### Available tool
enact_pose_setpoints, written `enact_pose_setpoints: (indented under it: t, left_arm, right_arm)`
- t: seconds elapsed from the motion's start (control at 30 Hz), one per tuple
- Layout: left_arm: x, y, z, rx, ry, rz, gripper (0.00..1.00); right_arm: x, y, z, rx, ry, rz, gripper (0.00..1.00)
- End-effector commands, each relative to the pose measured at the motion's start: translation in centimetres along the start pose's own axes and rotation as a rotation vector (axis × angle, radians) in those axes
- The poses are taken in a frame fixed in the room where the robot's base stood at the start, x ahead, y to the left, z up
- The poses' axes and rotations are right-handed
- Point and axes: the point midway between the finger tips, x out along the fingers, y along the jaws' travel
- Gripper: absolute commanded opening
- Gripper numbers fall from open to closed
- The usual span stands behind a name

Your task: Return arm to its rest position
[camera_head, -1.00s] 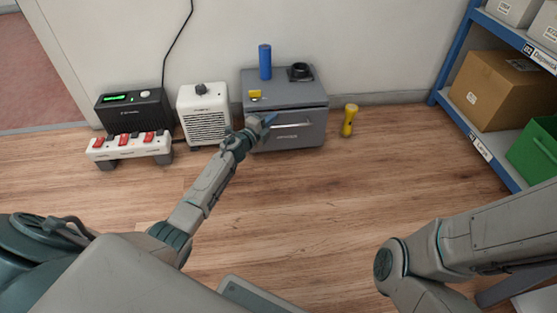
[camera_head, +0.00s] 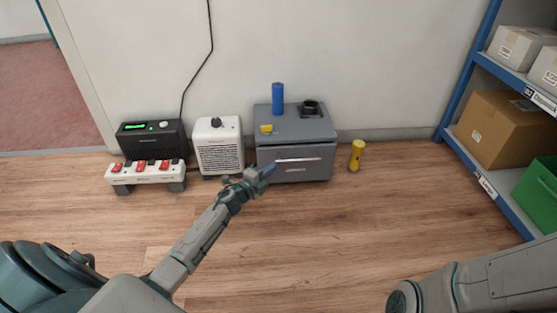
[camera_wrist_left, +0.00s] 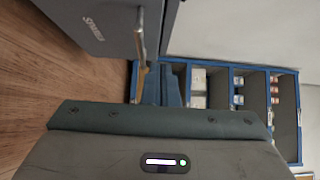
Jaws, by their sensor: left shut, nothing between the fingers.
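My left arm reaches out over the floor from the lower left in the head view. Its left gripper (camera_head: 266,172) is shut and empty, in front of the lower left part of a grey cabinet (camera_head: 318,174). The gripper overlaps the cabinet front in the picture; I see nothing held. In the left wrist view the shut teal fingers (camera_wrist_left: 161,86) point past the cabinet's handle (camera_wrist_left: 141,35); whether they touch it I cannot tell. Only part of my right arm shows at the lower right of the head view; its gripper is out of sight.
On the cabinet stand a blue cylinder (camera_head: 277,98), a yellow block (camera_head: 267,128) and a black ring-shaped piece (camera_head: 311,108). A yellow flashlight (camera_head: 356,156), white heater (camera_head: 219,147), black box (camera_head: 151,138) and switch strip (camera_head: 146,173) stand nearby. Blue shelving (camera_head: 463,91) is right. Middle floor is clear.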

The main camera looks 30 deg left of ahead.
Motion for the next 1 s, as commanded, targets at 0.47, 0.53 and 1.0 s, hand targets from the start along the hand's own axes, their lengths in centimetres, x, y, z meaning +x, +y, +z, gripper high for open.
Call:
enact_pose_setpoints:
  t: [0.47, 0.53, 1.0]
  left_arm:
    - [-3.6, 0.1, -0.1, 0.0, 0.0, 0.001, 0.0]
    - [-3.5, -0.4, -0.4, -0.008, 0.005, -0.007, 0.0]
    - [-7.2, -25.6, -15.1, -0.47, 0.327, -0.491, 0.0]
  right_arm:
    - [0.7, -0.2, 0.1, 0.003, 0.015, 0.005, 0.36]
    - [0.7, -0.2, 0.1, -0.001, 0.013, 0.001, 0.36]
    - [-3.6, 1.0, 3.1, -0.138, -0.173, -0.114, 0.36]
